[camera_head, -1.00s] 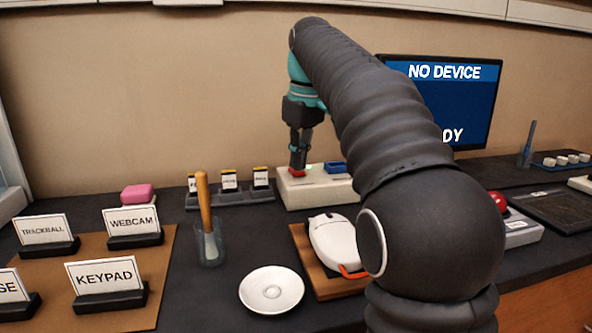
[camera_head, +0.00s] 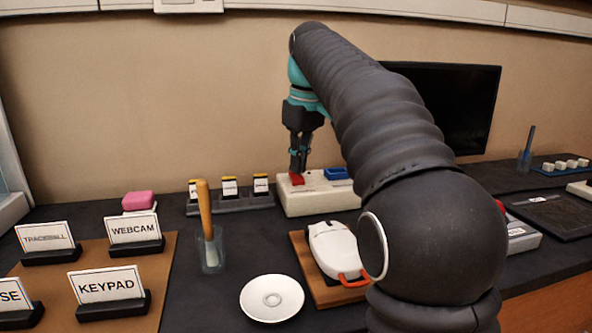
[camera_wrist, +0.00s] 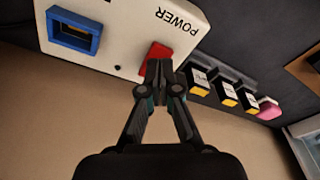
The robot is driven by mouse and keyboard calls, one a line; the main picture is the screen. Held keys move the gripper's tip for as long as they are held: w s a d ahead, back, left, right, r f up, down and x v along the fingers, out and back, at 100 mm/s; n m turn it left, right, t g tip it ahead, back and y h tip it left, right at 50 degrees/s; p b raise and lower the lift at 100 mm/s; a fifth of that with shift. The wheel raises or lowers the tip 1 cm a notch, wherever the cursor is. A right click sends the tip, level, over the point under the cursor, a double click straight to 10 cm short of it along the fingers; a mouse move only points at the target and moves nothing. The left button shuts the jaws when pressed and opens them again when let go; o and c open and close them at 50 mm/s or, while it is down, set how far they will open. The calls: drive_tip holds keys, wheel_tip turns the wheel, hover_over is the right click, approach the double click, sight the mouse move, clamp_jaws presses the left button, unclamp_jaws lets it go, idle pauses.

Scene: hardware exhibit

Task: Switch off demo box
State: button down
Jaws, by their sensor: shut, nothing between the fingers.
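The demo box (camera_head: 318,196) is a cream box at the back of the counter, with a red rocker switch (camera_head: 296,179) on its left and a blue-framed socket (camera_head: 336,173) on its right. In the wrist view the red switch (camera_wrist: 157,57) sits beside the word POWER on the cream box (camera_wrist: 118,22). My gripper (camera_head: 299,172) is shut and empty, pointing down with its fingertips at the switch; they seem to touch it. In the wrist view my gripper (camera_wrist: 160,75) hides part of the switch. The monitor (camera_head: 446,108) behind my arm is dark.
Left of the box stands a rack (camera_head: 232,203) of small labelled cartridges. In front are a white mouse (camera_head: 333,248) on a wooden board, a white saucer (camera_head: 272,298), and a cup (camera_head: 212,252) with a wooden-handled tool. Label stands (camera_head: 108,290) fill the left mat.

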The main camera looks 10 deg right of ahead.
sight(299, 180)
drive_tip(key=shift+r+p, duration=1.7)
drive_tip(key=shift+r, duration=1.1)
